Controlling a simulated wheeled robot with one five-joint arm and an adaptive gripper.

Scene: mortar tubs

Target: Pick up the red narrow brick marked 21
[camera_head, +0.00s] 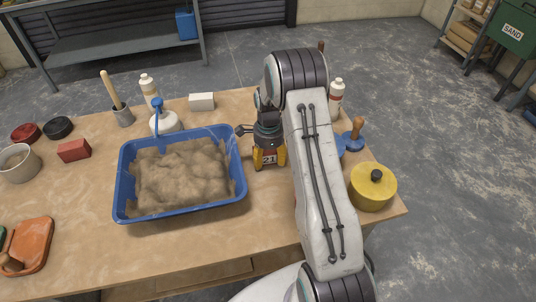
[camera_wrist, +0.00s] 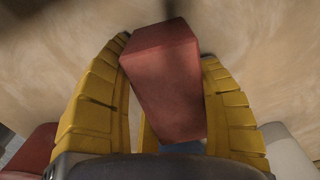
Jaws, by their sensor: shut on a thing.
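Whether the brick's underside touches the table cannot be told. My arm hides part of the table to the right.
The blue tub (camera_head: 131,214) of sandy mortar stands close left of my gripper. Another red brick (camera_head: 74,151) lies at the left, and a white block (camera_head: 201,101) at the back. A yellow round container (camera_head: 373,188) stands right of my arm. Bare table (camera_head: 265,210) lies in front.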

